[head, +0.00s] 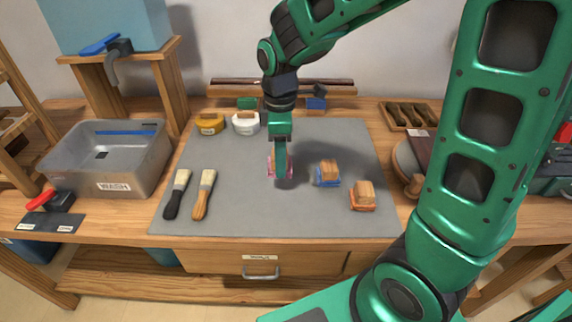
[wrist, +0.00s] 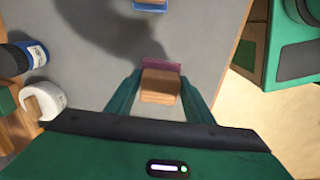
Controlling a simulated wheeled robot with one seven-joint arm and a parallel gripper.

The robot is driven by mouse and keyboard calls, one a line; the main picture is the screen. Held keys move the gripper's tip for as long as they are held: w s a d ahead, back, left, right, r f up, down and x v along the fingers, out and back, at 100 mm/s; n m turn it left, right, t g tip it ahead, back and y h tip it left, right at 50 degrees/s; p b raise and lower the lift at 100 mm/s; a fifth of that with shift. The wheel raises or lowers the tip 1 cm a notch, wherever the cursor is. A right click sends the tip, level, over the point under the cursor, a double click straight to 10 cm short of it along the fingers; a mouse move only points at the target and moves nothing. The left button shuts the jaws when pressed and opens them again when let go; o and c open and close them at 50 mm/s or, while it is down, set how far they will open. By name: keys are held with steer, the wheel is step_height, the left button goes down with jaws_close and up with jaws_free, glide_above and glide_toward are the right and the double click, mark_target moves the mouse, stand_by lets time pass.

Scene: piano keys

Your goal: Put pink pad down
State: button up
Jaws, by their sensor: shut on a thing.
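The pink pad (head: 270,168) has a wooden block handle (wrist: 161,87), and its pink edge (wrist: 160,67) shows beyond the handle in the wrist view. My gripper (head: 281,168) points down over the middle of the grey mat (head: 225,205). Its fingers (wrist: 161,92) are shut on the wooden handle from both sides. In the head view the gripper covers much of the pad. A shadow lies beside the pad on the mat; I cannot tell whether the pad touches the mat.
A blue pad (head: 328,175) and an orange pad (head: 362,197) sit to the right. Two brushes (head: 203,194) lie at the mat's left, near a grey wash bin (head: 108,160). Yellow (head: 209,124) and white (head: 246,124) containers stand behind. The mat's front middle is clear.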

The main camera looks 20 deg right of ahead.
mark_target(289, 165)
steer(key=w+d+f, duration=0.3)
steer(key=shift+w+d+f, duration=0.1)
steer(key=shift+w+d, duration=0.1)
steer(key=shift+d, duration=0.1)
steer(key=shift+f, duration=1.9)
steer(key=shift+f, duration=0.1)
steer(key=o, duration=1.1)
